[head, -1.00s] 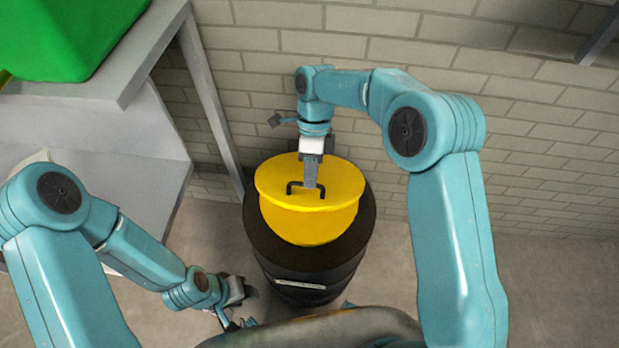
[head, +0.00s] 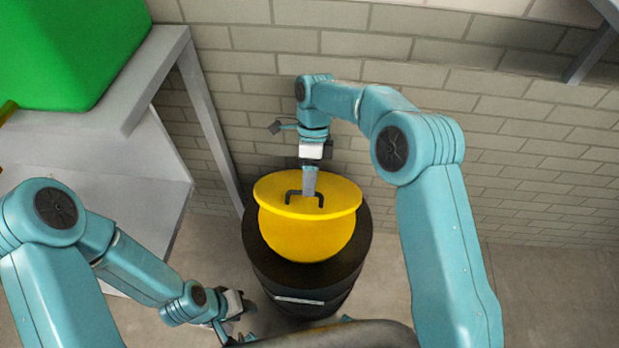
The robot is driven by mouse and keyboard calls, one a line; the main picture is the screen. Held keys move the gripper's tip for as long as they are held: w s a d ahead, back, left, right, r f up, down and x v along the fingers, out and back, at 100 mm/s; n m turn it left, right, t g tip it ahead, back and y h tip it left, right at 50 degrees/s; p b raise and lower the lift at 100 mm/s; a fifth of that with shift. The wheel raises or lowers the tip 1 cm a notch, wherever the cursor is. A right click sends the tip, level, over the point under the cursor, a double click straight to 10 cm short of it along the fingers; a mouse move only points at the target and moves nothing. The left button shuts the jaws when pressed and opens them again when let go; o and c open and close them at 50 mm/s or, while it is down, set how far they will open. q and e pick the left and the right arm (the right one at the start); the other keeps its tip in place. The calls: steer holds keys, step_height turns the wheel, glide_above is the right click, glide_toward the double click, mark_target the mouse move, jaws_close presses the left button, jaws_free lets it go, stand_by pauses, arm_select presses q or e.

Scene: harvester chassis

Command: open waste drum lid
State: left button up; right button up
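The waste drum (head: 260,268) is black and stands upright on the floor in the middle of the head view. Its yellow lid (head: 275,198) has a black handle (head: 320,199) on top. I cannot tell whether that surface belongs to the lid. My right gripper (head: 310,192) reaches down from behind and appears shut on the handle; the fingers look like one grey slab. My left gripper (head: 238,308) is low, left of the drum and apart from it; its fingers are unclear.
A grey table or shelf (head: 150,72) with a green bin (head: 70,45) stands at the upper left, its leg close to the drum. A brick wall (head: 430,60) is behind. Floor (head: 540,300) at the right is clear.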

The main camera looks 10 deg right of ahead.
steer(key=shift+s+r, duration=0.25)
steer(key=shift+w+f, duration=0.15)
steer(key=shift+w, duration=0.15)
steer(key=shift+w+r, duration=0.15)
steer(key=shift+r, duration=0.15)
steer(key=p+v, duration=0.3)
steer(key=v, duration=0.8)
steer(key=shift+r, duration=0.2)
steer(key=shift+s+r, duration=0.1)
steer(key=shift+s, duration=0.15)
steer(key=shift+w, duration=0.1)
steer(key=shift+d, duration=0.1)
